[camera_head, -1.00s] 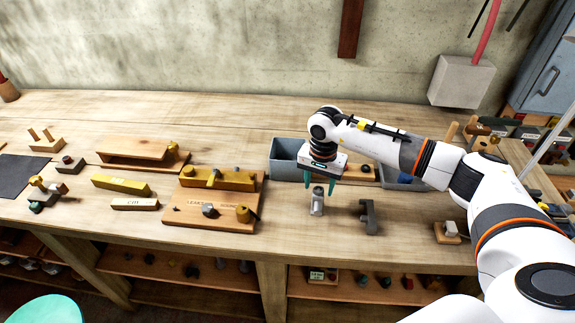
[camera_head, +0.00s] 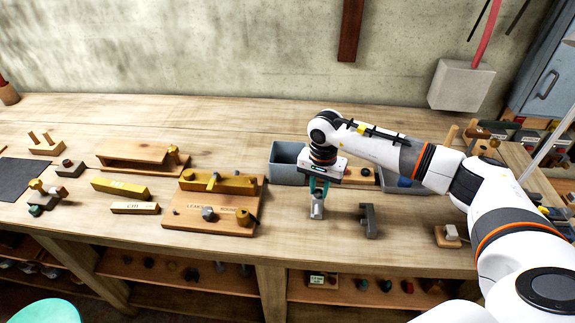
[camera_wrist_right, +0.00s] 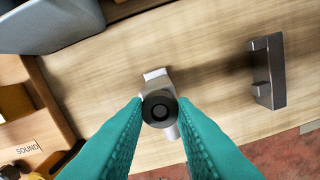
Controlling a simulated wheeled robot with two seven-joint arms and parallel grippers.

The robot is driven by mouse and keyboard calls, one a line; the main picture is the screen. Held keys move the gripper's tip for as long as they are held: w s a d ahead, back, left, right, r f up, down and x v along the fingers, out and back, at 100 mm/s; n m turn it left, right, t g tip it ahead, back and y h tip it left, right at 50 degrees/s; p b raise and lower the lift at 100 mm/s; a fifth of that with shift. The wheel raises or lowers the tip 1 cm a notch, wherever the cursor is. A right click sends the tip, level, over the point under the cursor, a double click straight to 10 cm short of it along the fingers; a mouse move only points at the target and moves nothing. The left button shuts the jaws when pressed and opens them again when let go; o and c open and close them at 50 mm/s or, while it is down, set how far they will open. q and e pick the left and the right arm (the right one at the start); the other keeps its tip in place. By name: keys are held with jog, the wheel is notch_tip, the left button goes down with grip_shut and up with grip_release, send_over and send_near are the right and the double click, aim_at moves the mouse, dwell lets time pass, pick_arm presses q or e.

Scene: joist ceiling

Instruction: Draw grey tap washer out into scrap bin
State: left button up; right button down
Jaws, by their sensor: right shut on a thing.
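A small grey metal tap (camera_head: 317,208) stands upright near the front of the bench. In the wrist view, the grey tap washer (camera_wrist_right: 160,108) is a round grey piece with a dark ring, at the top of the tap. My right gripper (camera_head: 319,188) has teal fingers pointing down, shut on the washer from both sides. The washer still appears seated in the tap, its lower part hidden. A grey open bin (camera_head: 286,172), possibly the scrap bin, stands just behind and left of my gripper. My left gripper is not in view.
A dark grey bracket-like piece (camera_head: 369,221) stands right of the tap. A wooden board (camera_head: 190,222) with sorting labels and brass parts lies left. Another bin (camera_head: 400,182) is partly behind my right arm. Bare bench shows between the board and tap.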

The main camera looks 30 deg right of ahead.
aim_at(319, 192)
notch_tip(319, 192, up, 9)
jog(key=p, duration=0.3)
jog(key=shift+p, duration=0.4)
dwell(0.5)
jog(key=shift+f, duration=0.2)
